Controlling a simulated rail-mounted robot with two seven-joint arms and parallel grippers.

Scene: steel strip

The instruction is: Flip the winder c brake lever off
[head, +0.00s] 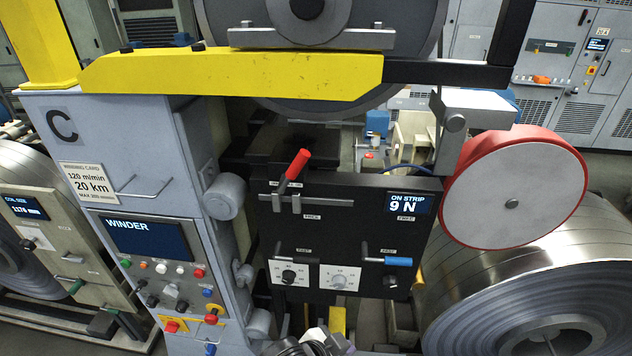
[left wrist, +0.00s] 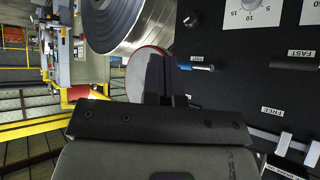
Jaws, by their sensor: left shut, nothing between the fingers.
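A blue-handled lever (head: 398,261) lies level at lower right under a "FAST" label. In the left wrist view the panel is upside down; the blue-handled lever (left wrist: 198,67) is just right of the fingers and the red handle is out of view. My left gripper (left wrist: 165,78) is shut and empty, apart from the levers. In the head view it shows at the bottom edge (head: 318,344). My right gripper is not in view.
A red-rimmed round disc (head: 515,187) and a steel coil (head: 600,260) stand right of the panel. A yellow beam (head: 235,72) crosses above. The grey cabinet (head: 115,130) marked C, with its screen and several buttons, is on the left. Two dials (head: 290,275) sit low on the panel.

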